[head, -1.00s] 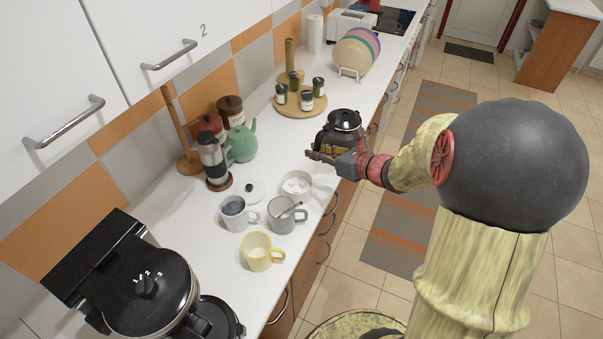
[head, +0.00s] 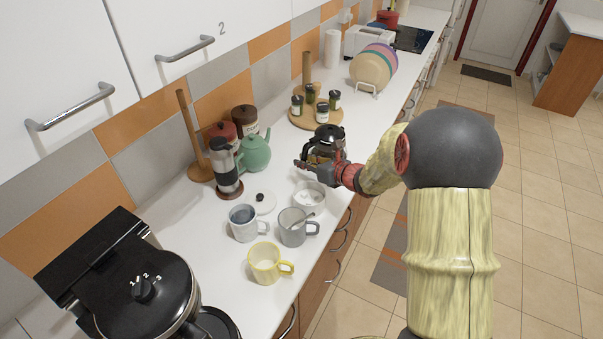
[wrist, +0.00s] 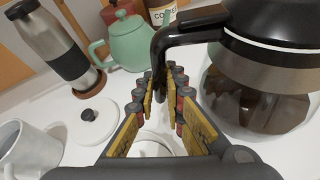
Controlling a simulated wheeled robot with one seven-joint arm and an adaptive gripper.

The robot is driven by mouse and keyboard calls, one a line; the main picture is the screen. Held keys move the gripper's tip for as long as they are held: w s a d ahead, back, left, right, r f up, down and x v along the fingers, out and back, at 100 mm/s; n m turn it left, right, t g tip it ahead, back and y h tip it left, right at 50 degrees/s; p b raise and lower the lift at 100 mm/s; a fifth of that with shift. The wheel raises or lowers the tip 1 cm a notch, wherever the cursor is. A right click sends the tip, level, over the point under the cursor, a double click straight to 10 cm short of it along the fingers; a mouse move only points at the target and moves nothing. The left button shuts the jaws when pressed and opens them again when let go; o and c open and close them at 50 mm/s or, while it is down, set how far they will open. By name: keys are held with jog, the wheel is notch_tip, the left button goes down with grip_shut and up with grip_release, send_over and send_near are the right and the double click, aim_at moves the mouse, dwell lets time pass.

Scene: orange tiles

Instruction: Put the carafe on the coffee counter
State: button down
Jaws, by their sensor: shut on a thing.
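The carafe (head: 329,137) is dark glass with a black lid. My gripper (head: 312,165) is shut on its black handle, which lies between the fingers in the wrist view.
A grey mug (head: 293,229), blue-grey mug (head: 243,224) and yellow mug (head: 264,262) stand closer. A black appliance (head: 150,295) fills the near left.

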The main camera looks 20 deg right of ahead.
jog(key=shift+w+f, duration=0.2)
jog(key=shift+w, duration=0.1)
jog(key=shift+w+a+f+b, duration=0.15)
jog(key=shift+f+b, duration=0.7)
jog(key=shift+f, duration=0.85)
jog(key=shift+f, duration=0.15)
jog(key=c, duration=1.9)
grip_release()
jog(key=shift+f, duration=0.1)
